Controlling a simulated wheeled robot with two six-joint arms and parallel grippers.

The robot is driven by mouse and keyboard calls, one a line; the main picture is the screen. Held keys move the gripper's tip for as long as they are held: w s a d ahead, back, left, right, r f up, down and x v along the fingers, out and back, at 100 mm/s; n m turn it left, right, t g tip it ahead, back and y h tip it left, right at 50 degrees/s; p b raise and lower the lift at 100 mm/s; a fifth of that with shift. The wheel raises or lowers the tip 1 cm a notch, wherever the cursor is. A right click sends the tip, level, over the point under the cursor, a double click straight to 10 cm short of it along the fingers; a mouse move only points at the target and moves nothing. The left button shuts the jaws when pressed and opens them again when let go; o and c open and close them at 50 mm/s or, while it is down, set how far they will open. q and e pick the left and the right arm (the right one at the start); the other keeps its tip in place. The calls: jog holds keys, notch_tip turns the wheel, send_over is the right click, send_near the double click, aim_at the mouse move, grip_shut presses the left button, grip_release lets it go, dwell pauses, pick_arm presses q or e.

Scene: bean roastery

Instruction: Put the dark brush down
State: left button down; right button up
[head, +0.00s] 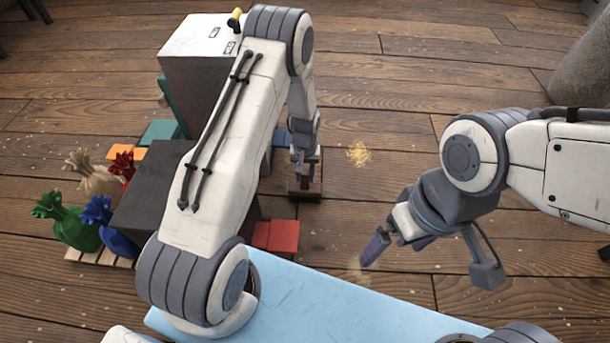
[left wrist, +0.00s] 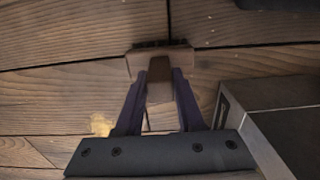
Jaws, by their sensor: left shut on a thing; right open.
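The dark brush (head: 304,191) is a brown block with a handle, low over the plank floor in the head view. My left gripper (head: 305,167) points down and is shut on the brush's handle. In the left wrist view the brush head (left wrist: 160,60) lies beyond the purple fingers of my left gripper (left wrist: 160,88), with a dark strip along its far edge. I cannot tell whether the brush touches the floor. My right gripper (head: 398,246) is open and empty, over bare floor at the right.
A golden patch of chaff (head: 358,153) lies right of the brush, on otherwise open floor. Left of my arm stand a dark box (head: 150,200), a white cabinet (head: 190,75) and several coloured sacks (head: 80,235). Red boxes (head: 283,236) lie close to the brush. A grey box (left wrist: 270,110) shows at right in the wrist view.

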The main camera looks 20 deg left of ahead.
pick_arm(q)
jog(key=c, duration=0.5)
grip_release()
jog(key=shift+f, duration=0.15)
notch_tip(320, 180, up, 12)
jog(key=p, duration=0.8)
jog(key=s+d+r+m, duration=0.3)
jog(key=d+r, duration=0.5)
jog(key=r, duration=0.3)
jog(key=s+d+r+m, duration=0.2)
jog(key=s+d+r, duration=0.2)
jog(key=s+r, duration=0.35)
jog(key=s+d+r+m, duration=0.35)
jog(key=s+r, duration=0.25)
jog(key=s, duration=0.5)
jog(key=s+r+m, duration=0.1)
jog(key=s, duration=0.3)
jog(key=s+r+m+h, duration=0.1)
jog(key=s, duration=0.2)
jog(key=shift+s+r, duration=0.2)
jog(key=shift+s, duration=0.05)
